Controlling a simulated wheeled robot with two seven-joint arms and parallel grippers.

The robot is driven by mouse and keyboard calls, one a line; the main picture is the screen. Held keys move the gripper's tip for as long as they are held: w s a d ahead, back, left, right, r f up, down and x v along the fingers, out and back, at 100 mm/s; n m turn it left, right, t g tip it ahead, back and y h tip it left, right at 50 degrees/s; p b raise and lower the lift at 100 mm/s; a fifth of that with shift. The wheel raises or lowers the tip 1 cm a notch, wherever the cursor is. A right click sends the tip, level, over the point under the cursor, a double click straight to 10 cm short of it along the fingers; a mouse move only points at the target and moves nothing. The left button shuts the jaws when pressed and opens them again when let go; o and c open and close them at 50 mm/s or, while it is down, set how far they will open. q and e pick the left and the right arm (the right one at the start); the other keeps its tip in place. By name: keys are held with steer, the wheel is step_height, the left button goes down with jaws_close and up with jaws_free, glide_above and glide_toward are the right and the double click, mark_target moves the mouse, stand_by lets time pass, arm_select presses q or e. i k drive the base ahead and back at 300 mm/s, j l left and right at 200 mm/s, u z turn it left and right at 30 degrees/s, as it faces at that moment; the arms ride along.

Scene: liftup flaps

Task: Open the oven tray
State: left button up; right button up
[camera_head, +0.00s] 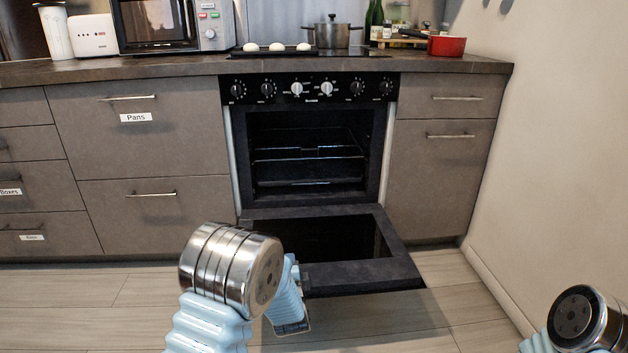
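The oven (389,150) is set in the counter, with a row of knobs along its top panel. Its black door (360,276) is folded down, tilted out towards me, and the dark cavity is exposed. Wire racks (308,153) are inside the cavity. My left gripper (290,327) is low, by the left near corner of the door; its fingers are mostly hidden behind my own wrist, so I cannot tell if it touches the door. My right arm shows only at the bottom right corner, and its gripper is out of frame.
Drawers (150,230) flank the oven on the left and a cabinet (440,185) on the right. A wall (550,150) closes the right side. A pot (332,34), a tray with white buns (276,48) and a microwave (170,25) stand on top. Floor (440,315) right of the door is clear.

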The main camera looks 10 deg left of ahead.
mark_target(327, 171)
steer(key=i, duration=1.1)
